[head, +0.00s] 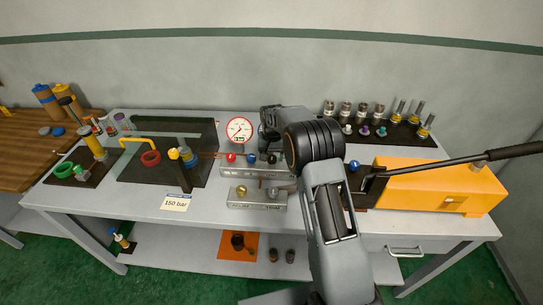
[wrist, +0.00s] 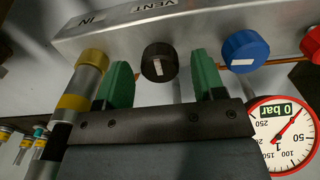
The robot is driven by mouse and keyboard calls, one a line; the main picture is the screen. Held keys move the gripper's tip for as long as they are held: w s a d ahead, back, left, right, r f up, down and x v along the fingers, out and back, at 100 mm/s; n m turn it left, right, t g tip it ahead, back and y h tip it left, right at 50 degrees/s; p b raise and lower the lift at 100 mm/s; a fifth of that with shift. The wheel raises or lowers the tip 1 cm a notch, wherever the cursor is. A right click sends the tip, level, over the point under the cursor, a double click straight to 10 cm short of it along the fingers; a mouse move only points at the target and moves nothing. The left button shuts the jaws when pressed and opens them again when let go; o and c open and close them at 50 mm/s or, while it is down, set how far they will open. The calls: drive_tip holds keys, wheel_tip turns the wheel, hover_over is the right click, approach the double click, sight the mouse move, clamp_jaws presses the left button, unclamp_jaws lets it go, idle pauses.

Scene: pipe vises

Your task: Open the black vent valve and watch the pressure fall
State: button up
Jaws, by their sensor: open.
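The black vent valve knob (wrist: 158,62), with a white mark on its face, sits below the VENT label on a metal block (wrist: 205,20) in the wrist view. My gripper (wrist: 160,78) is open. Its two green fingers stand on either side of the knob, with gaps visible on both sides. The black knob also shows in the head view (head: 272,158), where my arm hides most of my gripper. The round pressure gauge (wrist: 283,136) has a red needle and a display reading 0 bar. It stands behind the knobs in the head view (head: 239,130).
A blue knob (wrist: 245,50) and a red knob (wrist: 312,44) sit beside the black one. A yellow-banded cylinder (wrist: 84,82) is close to the left finger. An orange pump (head: 440,185) with a long handle stands at right. A card (head: 176,203) reads 150 bar.

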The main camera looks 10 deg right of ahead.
drive_tip(key=shift+f, duration=0.2)
drive_tip(key=shift+c, duration=0.4)
drive_tip(key=c, duration=0.8)
drive_tip(key=shift+c, duration=0.2)
